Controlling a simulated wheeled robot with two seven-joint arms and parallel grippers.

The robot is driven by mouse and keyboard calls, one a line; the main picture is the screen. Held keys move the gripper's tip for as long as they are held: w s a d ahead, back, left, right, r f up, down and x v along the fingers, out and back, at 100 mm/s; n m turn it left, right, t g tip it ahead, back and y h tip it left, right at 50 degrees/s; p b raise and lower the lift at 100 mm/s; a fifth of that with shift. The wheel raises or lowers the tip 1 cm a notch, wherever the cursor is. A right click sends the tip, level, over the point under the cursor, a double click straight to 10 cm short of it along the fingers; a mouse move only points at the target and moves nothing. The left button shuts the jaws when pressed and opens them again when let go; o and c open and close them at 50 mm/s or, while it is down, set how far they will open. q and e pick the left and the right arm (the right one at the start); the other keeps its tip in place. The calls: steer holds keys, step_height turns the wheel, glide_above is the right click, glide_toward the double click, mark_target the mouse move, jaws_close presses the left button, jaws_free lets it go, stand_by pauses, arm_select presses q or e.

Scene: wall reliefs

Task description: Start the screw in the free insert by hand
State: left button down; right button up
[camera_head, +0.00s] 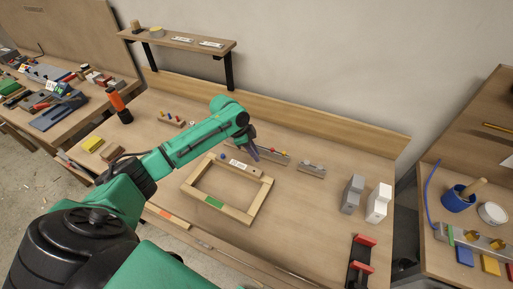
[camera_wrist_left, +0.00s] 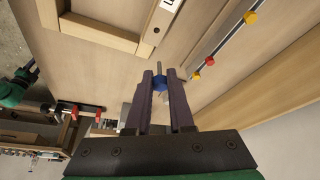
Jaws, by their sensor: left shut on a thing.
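My left gripper (camera_head: 252,153) is above the bench, just behind the wooden frame's far bar. In the left wrist view its two dark fingers (camera_wrist_left: 160,90) are shut on a blue-headed screw (camera_wrist_left: 160,82). The screw's grey shank points away from the fingers, toward the bench side. The wooden frame (camera_head: 192,190) lies on the bench. Its far bar carries a white label (camera_head: 238,164), with a blue head (camera_head: 221,156) to the label's left. The frame also shows in the left wrist view (camera_wrist_left: 100,34). The free insert is too small to make out surely. My right gripper is out of view.
A metal rail (camera_head: 272,155) with coloured knobs lies behind the frame; its red and yellow knobs show in the left wrist view (camera_wrist_left: 210,61). A small metal block (camera_head: 312,170), grey and white blocks (camera_head: 379,203) and a red-handled clamp (camera_head: 360,262) stand right. An orange-black tool stands left (camera_head: 119,106).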

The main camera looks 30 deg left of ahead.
arm_select(q)
steer(key=shift+s, duration=0.15)
steer(key=f+b, duration=0.1)
steer(key=f, duration=0.1)
steer(key=f+b, duration=0.2)
steer(key=f, duration=0.1)
steer(key=shift+a+f, duration=0.25)
steer(key=shift+f, duration=0.1)
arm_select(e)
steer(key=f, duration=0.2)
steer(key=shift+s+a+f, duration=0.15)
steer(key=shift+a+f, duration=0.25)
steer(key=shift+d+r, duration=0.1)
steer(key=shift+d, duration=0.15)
arm_select(q)
steer(key=shift+p, duration=0.3)
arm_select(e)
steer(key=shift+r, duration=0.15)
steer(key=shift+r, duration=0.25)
